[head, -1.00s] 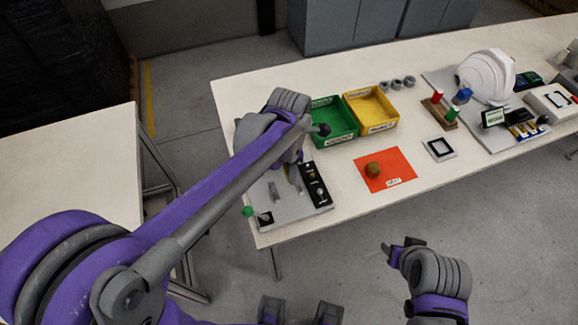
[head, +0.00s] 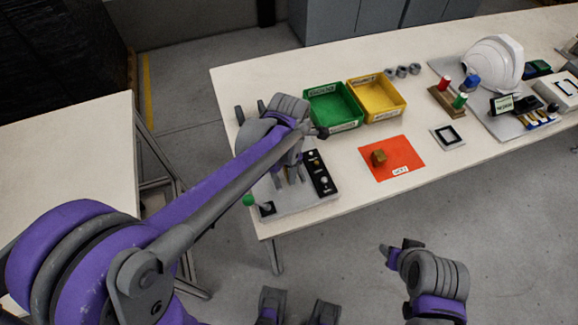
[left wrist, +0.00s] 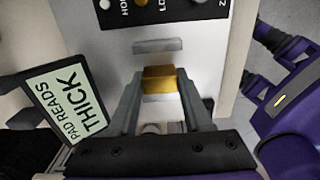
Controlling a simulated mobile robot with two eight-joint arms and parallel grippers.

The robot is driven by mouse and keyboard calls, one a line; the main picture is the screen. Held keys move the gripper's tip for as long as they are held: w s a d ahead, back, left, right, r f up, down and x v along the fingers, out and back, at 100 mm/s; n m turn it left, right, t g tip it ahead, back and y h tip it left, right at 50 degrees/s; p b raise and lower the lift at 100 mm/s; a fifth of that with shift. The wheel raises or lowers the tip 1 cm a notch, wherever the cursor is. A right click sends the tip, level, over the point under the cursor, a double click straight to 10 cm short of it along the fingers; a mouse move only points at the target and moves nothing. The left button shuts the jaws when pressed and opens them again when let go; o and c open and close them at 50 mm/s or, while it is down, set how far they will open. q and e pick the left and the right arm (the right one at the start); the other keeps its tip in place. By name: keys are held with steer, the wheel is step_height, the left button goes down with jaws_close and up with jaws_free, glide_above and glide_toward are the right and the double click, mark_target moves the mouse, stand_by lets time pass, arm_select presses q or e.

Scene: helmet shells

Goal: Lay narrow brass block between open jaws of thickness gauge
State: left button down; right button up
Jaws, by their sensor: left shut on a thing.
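My left gripper (left wrist: 160,88) is shut on the narrow brass block (left wrist: 160,79), with one finger on each side of it. In the left wrist view the block is close to a grey jaw bar (left wrist: 158,45) of the thickness gauge; I cannot tell whether it touches the gauge. In the head view the left gripper (head: 291,178) is over the gauge's grey plate (head: 300,203), and the wrist hides part of the gauge. My right gripper (head: 397,248) hangs off the table's front edge; its finger opening is not clear.
A black knob panel (head: 320,175) and a green-knobbed lever (head: 250,200) are on the gauge plate. A sign (left wrist: 65,103) reads "PAD READS THICK". A brown block (head: 379,157) is on the orange mat (head: 405,150). Green (head: 335,121) and yellow (head: 380,112) bins stand behind.

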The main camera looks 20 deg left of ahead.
arm_select(q)
steer(key=shift+f, duration=0.35)
steer(key=shift+f+b, duration=0.4)
steer(key=shift+f, duration=0.05)
steer(key=shift+c, duration=1.3)
jaws_free()
step_height(320, 180, up, 11)
steer(key=shift+f+p, duration=0.1)
steer(key=shift+p, duration=0.5)
